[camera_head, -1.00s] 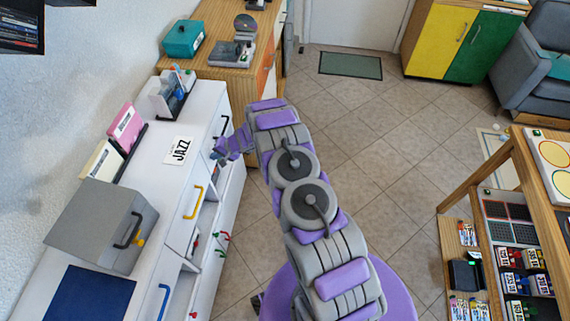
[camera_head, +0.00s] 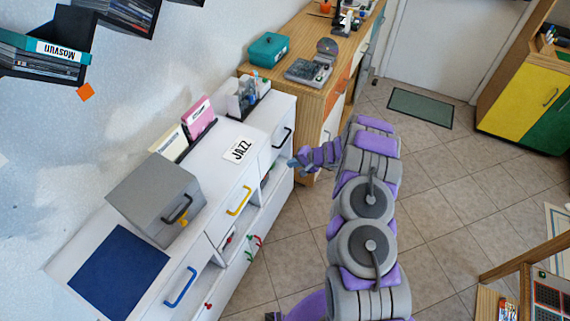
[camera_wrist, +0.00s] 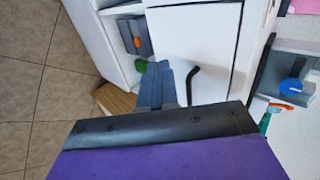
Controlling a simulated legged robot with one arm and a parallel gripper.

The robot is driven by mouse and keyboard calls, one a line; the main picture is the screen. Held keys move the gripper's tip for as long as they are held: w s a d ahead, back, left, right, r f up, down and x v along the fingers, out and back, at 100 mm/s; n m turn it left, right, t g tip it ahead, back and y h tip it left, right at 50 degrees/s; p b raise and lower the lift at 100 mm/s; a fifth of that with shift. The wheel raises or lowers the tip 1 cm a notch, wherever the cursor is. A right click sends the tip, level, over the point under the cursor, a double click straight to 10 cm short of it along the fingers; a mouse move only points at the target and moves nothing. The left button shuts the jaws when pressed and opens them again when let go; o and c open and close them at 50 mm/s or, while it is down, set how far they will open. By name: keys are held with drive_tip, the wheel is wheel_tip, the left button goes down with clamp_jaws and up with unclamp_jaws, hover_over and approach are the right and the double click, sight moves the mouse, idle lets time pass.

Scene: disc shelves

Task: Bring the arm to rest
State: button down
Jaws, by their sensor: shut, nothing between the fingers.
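My arm reaches up the middle of the head view, with its grey and purple links folded over the floor. My gripper (camera_head: 300,160) is at the left of the arm's upper end, beside the front of the white cabinet (camera_head: 262,212). It is shut and empty. In the wrist view the closed fingers (camera_wrist: 157,82) point at the cabinet front, near a black drawer handle (camera_wrist: 191,84). I cannot tell whether the fingertips touch the cabinet.
On the cabinet stand a grey box (camera_head: 152,195), a blue mat (camera_head: 118,272) and a JAZZ card (camera_head: 239,150). A wooden sideboard (camera_head: 306,95) stands behind. Disc shelves (camera_head: 45,62) hang on the wall. Tiled floor (camera_head: 430,200) to the right is clear.

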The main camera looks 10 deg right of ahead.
drive_tip(key=shift+s+d+r, duration=0.2)
drive_tip(key=shift+s+r, duration=0.2)
drive_tip(key=shift+r, duration=0.15)
drive_tip(key=s+a+r+n+g, duration=0.2)
drive_tip(key=s+a+r, duration=0.3)
drive_tip(key=r, duration=0.4)
drive_tip(key=s+a+r+n+g, duration=0.1)
drive_tip(key=s+a+r+n, duration=0.15)
drive_tip(key=s+r, duration=0.5)
drive_tip(key=s+a+r+n+g, duration=0.15)
drive_tip(key=s+a+r, duration=0.35)
drive_tip(key=r, duration=0.6)
drive_tip(key=s+d+r+n+g+h, duration=0.1)
drive_tip(key=s+r, duration=0.2)
drive_tip(key=s, duration=0.5)
drive_tip(key=s+d+r+n+g+h, duration=0.1)
drive_tip(key=s+d+r+h, duration=0.15)
drive_tip(key=s, duration=0.45)
drive_tip(key=s+d+r+h, duration=0.1)
drive_tip(key=s+d+h, duration=0.1)
drive_tip(key=s+d, duration=0.3)
drive_tip(key=s+d+r+m+h, duration=0.1)
drive_tip(key=s+d, duration=0.3)
drive_tip(key=s, duration=0.8)
drive_tip(key=shift+s+d+r+h, duration=0.15)
drive_tip(key=shift+d+r+h, duration=0.25)
drive_tip(key=shift+h, duration=0.25)
drive_tip(key=shift+g, duration=0.25)
